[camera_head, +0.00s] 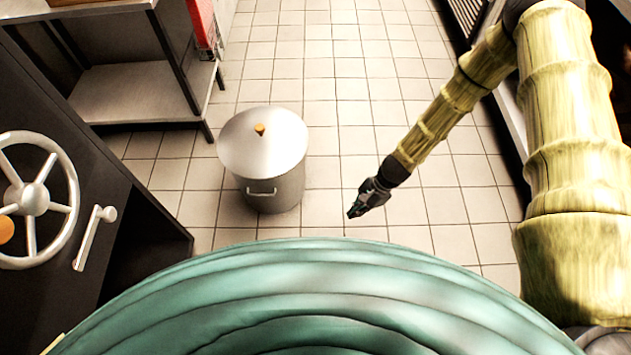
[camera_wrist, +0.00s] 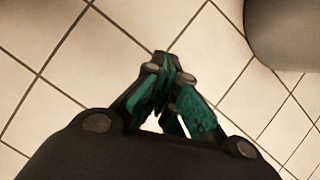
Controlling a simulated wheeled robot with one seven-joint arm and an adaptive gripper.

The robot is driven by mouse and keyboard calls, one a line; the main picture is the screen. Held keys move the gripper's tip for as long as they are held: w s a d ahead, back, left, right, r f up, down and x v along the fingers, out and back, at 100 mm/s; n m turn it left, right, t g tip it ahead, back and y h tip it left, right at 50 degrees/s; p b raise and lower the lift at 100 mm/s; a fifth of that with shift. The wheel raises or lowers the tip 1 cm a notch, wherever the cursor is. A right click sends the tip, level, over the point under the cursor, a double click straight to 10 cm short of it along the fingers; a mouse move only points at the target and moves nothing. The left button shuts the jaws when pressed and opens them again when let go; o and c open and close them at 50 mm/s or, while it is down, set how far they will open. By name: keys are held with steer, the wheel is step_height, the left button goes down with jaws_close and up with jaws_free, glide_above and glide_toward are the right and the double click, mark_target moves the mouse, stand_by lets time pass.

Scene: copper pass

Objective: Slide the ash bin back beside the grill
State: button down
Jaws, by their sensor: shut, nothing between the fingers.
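The ash bin (camera_head: 273,190) is a round metal bin with a shiny lid, a small orange knob on top and a handle on its near side. It stands upright on the tiled floor in the head view. Part of a grey rounded body, likely the bin, shows at the top right of the wrist view (camera_wrist: 285,35). My gripper (camera_head: 356,212) is to the right of the bin, apart from it, low over the floor. Its fingertips meet in the wrist view (camera_wrist: 166,62), shut and empty. A dark cabinet with a spoked wheel (camera_head: 34,199), perhaps the grill, stands at the left.
A metal shelf unit (camera_head: 135,92) stands behind the cabinet, with a red box (camera_head: 204,28) at its right edge. A dark unit (camera_head: 490,60) lines the right side.

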steer(key=w+a+r+m+t+y+b, duration=0.1)
steer(key=w+r+m+y, duration=0.1)
steer(key=w, duration=0.5)
steer(key=w+a+r+m+t+y, duration=0.1)
steer(key=w+m+y, duration=0.15)
steer(key=w, duration=0.45)
steer(key=shift+h, duration=0.25)
steer(key=b+x, duration=0.5)
steer(key=x, duration=0.4)
steer(key=shift+a+f, duration=0.1)
steer(key=shift+a, duration=0.25)
steer(key=shift+a+f+b, duration=0.1)
steer(key=shift+a+b, duration=0.6)
steer(key=shift+a, duration=0.4)
steer(key=shift+a+b, duration=0.45)
steer(key=shift+a, duration=0.55)
